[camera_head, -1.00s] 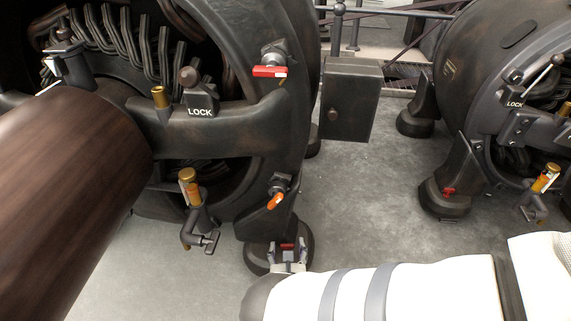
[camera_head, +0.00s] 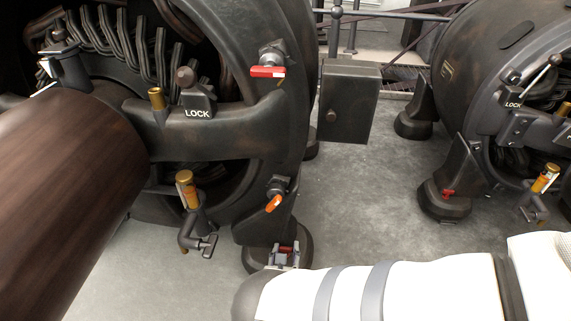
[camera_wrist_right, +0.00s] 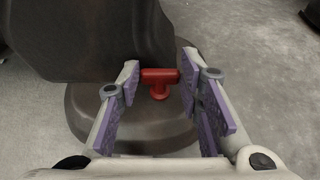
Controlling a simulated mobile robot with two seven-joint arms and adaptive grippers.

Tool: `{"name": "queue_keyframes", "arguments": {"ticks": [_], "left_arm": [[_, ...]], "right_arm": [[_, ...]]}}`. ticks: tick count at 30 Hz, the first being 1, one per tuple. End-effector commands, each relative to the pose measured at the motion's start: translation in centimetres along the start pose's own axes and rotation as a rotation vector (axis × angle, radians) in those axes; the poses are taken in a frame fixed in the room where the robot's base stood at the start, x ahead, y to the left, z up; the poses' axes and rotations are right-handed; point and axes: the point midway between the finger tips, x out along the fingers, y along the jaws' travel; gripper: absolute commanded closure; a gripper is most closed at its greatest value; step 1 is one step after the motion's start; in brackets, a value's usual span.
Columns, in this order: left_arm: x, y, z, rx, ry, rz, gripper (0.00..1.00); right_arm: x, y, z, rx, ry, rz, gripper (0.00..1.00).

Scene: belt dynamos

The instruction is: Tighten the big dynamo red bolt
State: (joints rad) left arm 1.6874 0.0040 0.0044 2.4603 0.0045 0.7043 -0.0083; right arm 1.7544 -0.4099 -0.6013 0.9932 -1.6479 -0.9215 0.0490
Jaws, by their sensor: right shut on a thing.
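The big dynamo (camera_head: 240,135) stands at left, its dark foot resting on a round base (camera_head: 304,247). A red T-shaped bolt (camera_wrist_right: 158,82) stands on this base; in the head view it is a small red spot (camera_head: 287,248). My right gripper (camera_wrist_right: 160,72) has its purple-padded fingers on both sides of the bolt's crossbar and is shut on it. In the head view the right gripper (camera_head: 284,257) is at the base, partly hidden by my white arm. My left gripper is not in view.
Red (camera_head: 267,72) and orange (camera_head: 274,203) valve handles and a hanging pipe with a brass top (camera_head: 187,188) stick out from the big dynamo. A grey box (camera_head: 348,102) stands behind. A smaller dynamo (camera_head: 490,75) is at right. Bare floor (camera_head: 365,205) lies between the dynamos.

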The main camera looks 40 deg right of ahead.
Motion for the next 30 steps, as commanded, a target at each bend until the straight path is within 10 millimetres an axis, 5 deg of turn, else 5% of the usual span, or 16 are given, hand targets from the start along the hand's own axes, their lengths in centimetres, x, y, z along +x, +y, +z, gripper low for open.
{"name": "queue_keyframes", "arguments": {"ticks": [1, 3, 16, 30], "left_arm": [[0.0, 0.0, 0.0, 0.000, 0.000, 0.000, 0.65], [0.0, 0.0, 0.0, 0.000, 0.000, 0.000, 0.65], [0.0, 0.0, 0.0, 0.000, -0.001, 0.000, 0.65], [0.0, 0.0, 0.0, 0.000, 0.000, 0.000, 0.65]], "right_arm": [[0.0, 0.0, -0.1, 0.000, 0.003, 0.000, 0.62], [0.0, 0.0, -0.1, 0.000, 0.002, 0.001, 0.47], [-1.0, -0.2, 0.1, 0.000, 0.000, -0.005, 0.47], [-11.4, 0.0, 0.0, 0.000, 0.003, 0.001, 0.47]]}}
